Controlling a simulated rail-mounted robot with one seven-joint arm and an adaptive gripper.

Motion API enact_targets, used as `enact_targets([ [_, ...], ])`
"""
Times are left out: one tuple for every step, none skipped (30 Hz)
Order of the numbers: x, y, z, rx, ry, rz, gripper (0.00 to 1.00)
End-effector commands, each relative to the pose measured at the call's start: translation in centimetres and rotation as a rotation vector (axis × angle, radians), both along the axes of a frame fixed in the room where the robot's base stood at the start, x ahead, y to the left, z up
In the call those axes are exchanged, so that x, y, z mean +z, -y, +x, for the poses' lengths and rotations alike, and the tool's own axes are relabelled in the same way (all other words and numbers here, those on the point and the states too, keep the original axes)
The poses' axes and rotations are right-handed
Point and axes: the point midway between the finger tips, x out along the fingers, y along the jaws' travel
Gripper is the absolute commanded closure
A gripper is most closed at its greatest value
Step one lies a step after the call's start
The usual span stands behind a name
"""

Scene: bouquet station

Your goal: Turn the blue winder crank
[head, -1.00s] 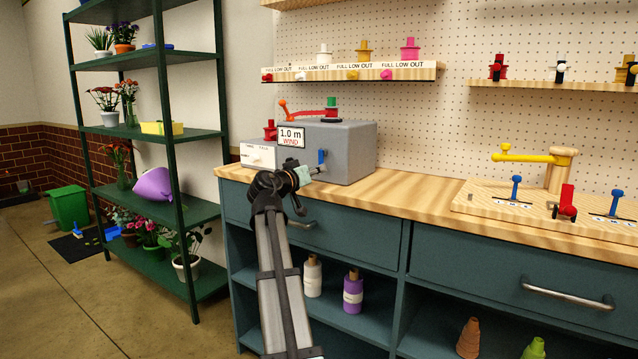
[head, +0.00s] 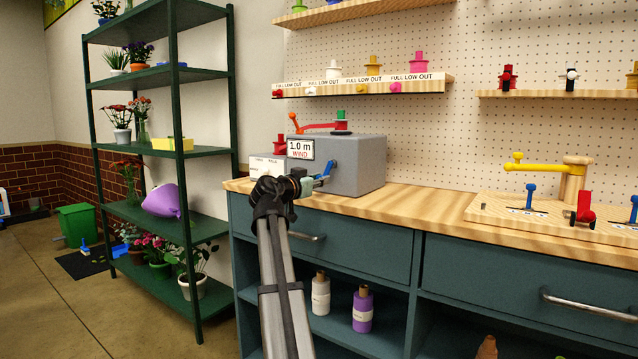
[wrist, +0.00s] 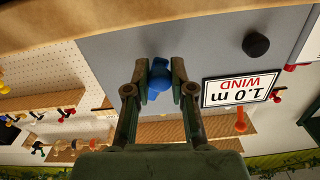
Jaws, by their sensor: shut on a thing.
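The blue winder crank (head: 331,169) is on the front face of the grey winder box (head: 362,168), which bears a "1.0 m WIND" sign (head: 300,149). The crank arm slants down and left from the box towards my gripper (head: 313,186). In the wrist view, my gripper (wrist: 160,78) has its two fingers on either side of the crank's rounded blue knob (wrist: 159,82), shut on it. The rest of the crank is mostly hidden behind the knob there. A dark round knob (wrist: 256,45) sits on the same grey face, apart from the fingers.
A red arm (head: 315,127) and a green-topped piece (head: 342,120) are on top of the box. A white box (head: 265,168) stands at its left. The wooden worktop (head: 420,205) is clear to the right, up to a board with a yellow crank (head: 540,163).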

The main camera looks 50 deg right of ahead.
Motion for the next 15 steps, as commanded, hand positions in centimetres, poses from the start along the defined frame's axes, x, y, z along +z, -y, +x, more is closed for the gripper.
enact_targets([
  [0.15, 0.05, 0.05, 0.001, -0.001, -0.002, 1.0],
  [0.15, 0.05, 0.05, 0.001, -0.001, -0.002, 1.0],
  [0.15, 0.05, 0.05, 0.001, -0.001, -0.002, 1.0],
  [0.15, 0.05, 0.05, 0.001, -0.001, -0.002, 1.0],
  [0.16, 0.05, 0.05, 0.001, -0.001, -0.002, 1.0],
  [0.16, 0.05, 0.05, 0.001, -0.002, -0.002, 1.0],
  [0.16, 0.06, 0.05, 0.001, -0.002, -0.002, 1.0],
  [0.16, 0.06, 0.05, 0.001, -0.002, -0.002, 0.67],
  [0.16, 0.05, 0.04, 0.001, -0.002, -0.002, 0.52],
  [0.15, 0.05, 0.04, 0.001, -0.002, -0.002, 0.51],
  [0.14, 0.05, 0.04, 0.001, -0.002, -0.002, 0.51],
  [0.13, 0.04, 0.04, 0.001, -0.002, -0.002, 0.51],
  [0.1, 0.04, 0.03, 0.001, -0.002, -0.001, 0.51],
  [0.09, 0.04, 0.02, 0.0, -0.002, -0.001, 0.51],
  [0.09, 0.03, 0.02, 0.0, -0.002, -0.001, 0.51],
])
